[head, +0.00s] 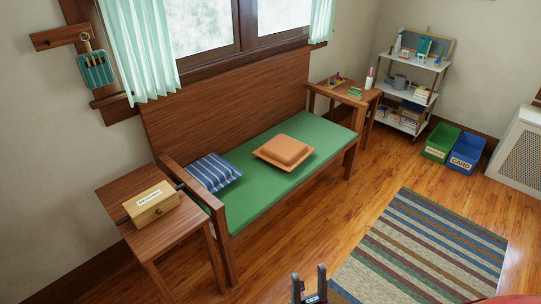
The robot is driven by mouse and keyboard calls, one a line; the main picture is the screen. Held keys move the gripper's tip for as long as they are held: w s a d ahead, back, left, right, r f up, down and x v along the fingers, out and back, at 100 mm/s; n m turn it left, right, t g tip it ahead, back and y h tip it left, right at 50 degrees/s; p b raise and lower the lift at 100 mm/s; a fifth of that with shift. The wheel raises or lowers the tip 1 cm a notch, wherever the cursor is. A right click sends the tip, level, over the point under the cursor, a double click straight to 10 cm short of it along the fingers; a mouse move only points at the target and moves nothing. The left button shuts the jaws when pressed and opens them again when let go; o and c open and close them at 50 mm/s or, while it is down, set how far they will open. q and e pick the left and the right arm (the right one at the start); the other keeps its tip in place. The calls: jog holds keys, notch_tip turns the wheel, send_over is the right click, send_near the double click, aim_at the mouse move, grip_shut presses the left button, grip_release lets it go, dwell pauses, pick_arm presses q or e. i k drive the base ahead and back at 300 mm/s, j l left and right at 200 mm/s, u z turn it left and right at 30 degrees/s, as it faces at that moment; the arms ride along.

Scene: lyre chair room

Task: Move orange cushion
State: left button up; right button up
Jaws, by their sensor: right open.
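The orange cushion (284,152) lies flat on the green seat pad (262,185) of a wooden bench, near the middle of the seat. My right gripper (309,284) is at the bottom edge of the head view, with its two dark fingers pointing up and apart. It is open and empty, over the floor in front of the bench and well short of the cushion. My left gripper does not show.
A blue striped pillow (212,172) lies on the seat's left end. A side table (183,221) with a wooden box (152,204) stands left, another (361,105) right. A shelf (391,94), green bin (441,142) and blue bin (465,153) stand beyond. A striped rug (425,250) covers open floor.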

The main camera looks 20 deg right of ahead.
aim_at(286, 153)
jog(key=i+l, duration=0.75)
jog(key=i+l+z, duration=0.1)
jog(key=i+l, duration=1.35)
jog(key=i, duration=0.2)
